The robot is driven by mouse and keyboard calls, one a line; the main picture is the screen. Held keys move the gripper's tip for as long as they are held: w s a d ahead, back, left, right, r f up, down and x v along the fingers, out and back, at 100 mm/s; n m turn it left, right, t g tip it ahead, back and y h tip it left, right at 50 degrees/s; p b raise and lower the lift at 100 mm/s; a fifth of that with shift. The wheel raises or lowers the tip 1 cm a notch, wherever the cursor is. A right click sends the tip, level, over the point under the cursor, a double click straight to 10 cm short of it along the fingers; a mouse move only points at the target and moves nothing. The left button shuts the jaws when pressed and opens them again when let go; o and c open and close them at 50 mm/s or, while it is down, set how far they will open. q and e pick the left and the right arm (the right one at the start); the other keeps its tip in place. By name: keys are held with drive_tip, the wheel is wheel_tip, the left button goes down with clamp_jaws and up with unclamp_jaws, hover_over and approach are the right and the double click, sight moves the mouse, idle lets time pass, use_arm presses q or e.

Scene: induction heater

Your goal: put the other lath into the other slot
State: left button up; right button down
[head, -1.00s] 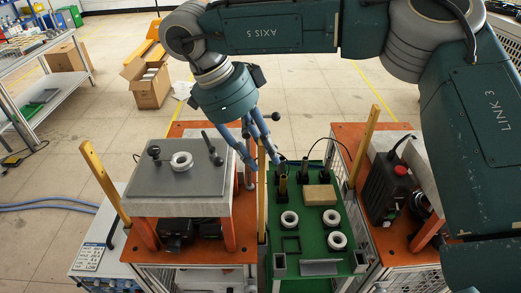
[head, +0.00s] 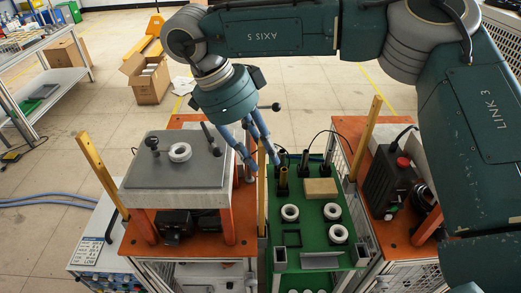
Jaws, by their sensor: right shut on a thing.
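My right gripper (head: 266,165) reaches down from its wrist with its blue fingers at the left edge of the green table (head: 310,236). It is shut on a long yellow lath (head: 261,205) that stands about upright between its fingers; the exact contact is hard to see. Another yellow lath (head: 101,176) stands at the left side of the left workstation, and one more (head: 365,138) stands at the right workstation. I cannot tell which opening is the slot. My left gripper is out of view.
White rings (head: 338,234), a wooden block (head: 320,187) and square grey holders (head: 279,257) occupy the green table. A grey plate (head: 165,170) with a ring stands left. A dark box with a red button (head: 390,175) stands right. My arm crosses the top and right.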

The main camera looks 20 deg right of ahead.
drive_tip(key=shift+f+b, duration=0.75)
drive_tip(key=shift+f, duration=0.45)
drive_tip(key=c, duration=1.2)
unclamp_jaws()
drive_tip(key=shift+w, duration=0.1)
drive_tip(key=shift+r, duration=0.1)
drive_tip(key=v, duration=1.1)
drive_tip(key=shift+a+r, duration=0.2)
drive_tip(key=shift+r, duration=0.15)
